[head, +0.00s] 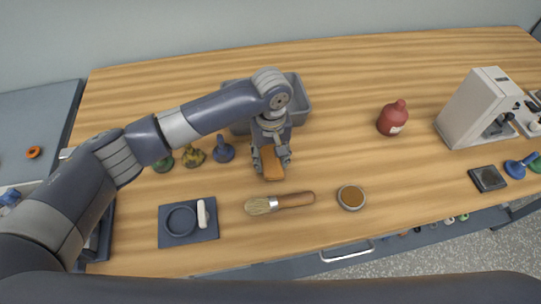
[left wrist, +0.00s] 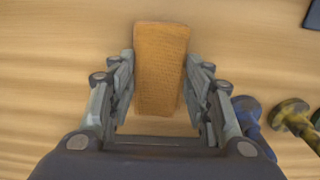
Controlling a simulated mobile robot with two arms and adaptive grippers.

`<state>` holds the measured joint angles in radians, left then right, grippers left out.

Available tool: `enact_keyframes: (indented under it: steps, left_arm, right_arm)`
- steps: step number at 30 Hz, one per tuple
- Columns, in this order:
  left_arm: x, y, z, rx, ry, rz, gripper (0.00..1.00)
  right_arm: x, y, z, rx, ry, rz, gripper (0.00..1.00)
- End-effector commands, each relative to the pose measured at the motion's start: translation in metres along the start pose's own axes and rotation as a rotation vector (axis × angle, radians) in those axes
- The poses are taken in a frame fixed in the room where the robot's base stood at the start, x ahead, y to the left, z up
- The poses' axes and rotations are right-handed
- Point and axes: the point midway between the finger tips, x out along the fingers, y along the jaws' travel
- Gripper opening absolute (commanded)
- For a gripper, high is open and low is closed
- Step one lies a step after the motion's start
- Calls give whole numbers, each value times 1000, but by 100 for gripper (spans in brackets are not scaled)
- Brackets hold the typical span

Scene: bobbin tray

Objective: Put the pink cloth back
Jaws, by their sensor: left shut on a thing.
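No pink cloth shows in either view. My left gripper (head: 271,165) is shut on an orange-brown block (head: 271,164), just above or on the wooden table; I cannot tell which. In the left wrist view the block (left wrist: 160,75) sits between the two fingers (left wrist: 160,85), its far end extending past them. A grey bin (head: 302,98) stands right behind the gripper, partly hidden by my arm. My right gripper is not in view.
A brush (head: 290,200) and a round bowl (head: 351,197) lie in front. A dark tray (head: 172,237) is front left. Blue (head: 223,151) and yellow (head: 193,156) knobbed pieces stand left of the gripper. A red bottle (head: 393,118) and white machine (head: 475,110) stand right.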

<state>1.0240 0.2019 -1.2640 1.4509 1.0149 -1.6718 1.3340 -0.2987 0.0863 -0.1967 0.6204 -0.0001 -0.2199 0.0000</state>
Motion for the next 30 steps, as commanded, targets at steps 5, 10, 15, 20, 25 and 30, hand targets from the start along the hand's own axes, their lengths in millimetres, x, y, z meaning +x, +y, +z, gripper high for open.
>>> enact_keyframes:
  steps: [5,10,15,20,25,30]
  left_arm:
    - [7,0,0,1,2,1,27]
    - [7,0,0,1,2,1,27]
    - [10,0,0,1,1,1,59]
    - [10,0,0,1,1,0,66]
    - [9,0,0,1,1,1,66]
    - [1,0,-1,1,2,2,66]
  right_arm:
    - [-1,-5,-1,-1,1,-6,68]
    - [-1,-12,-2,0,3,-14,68]
    - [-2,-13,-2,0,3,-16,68]
    - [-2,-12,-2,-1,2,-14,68]
    - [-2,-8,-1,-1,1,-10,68]
    - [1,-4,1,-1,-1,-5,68]
